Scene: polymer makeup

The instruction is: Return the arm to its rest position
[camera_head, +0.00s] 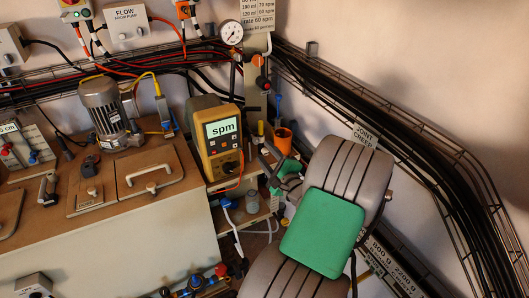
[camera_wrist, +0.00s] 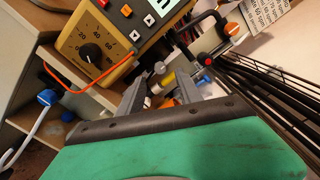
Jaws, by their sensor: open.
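My arm (camera_head: 325,232), grey with a green cover, reaches up from the lower right of the head view. My gripper (camera_head: 272,162) is at its far end, partly hidden behind the arm, in front of the shelf beside the yellow meter. In the wrist view, my gripper (camera_wrist: 160,84) shows two grey fingers spread apart with nothing held between them. Small items on the shelf show beyond the fingers.
The yellow meter (camera_head: 220,143) reading "spm" stands close to the left of my gripper. An orange cup (camera_head: 284,140) and a glass jar (camera_head: 252,202) are nearby. A cable tray (camera_head: 410,150) runs along the right wall. A wooden-topped cabinet (camera_head: 110,228) fills the left.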

